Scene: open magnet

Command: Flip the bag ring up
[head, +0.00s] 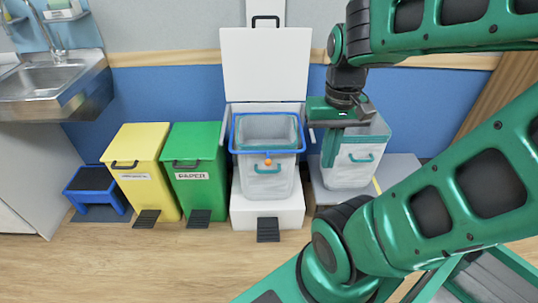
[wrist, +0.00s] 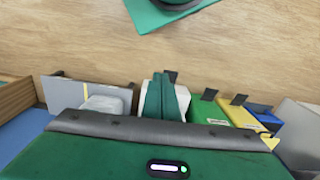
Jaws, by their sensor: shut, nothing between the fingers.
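The blue bag ring (head: 234,134) lies roughly level around the top of the grey liner bag in the open white bin (head: 285,215) in the head view. The bin's white lid (head: 265,65) stands upright behind. My gripper (head: 328,162) is shut and empty, fingers pointing down, to the right of the ring and apart from it. Its green fingers also show in the wrist view (wrist: 165,78), in front of a white shape, likely the bin. The ring cannot be made out there.
A second white bucket (head: 352,170) stands on a grey platform (head: 400,170) to the right, partly behind my gripper. Green (head: 197,190) and yellow (head: 150,185) pedal bins and a blue step stool (head: 97,195) stand to the left. A sink (head: 45,80) is far left.

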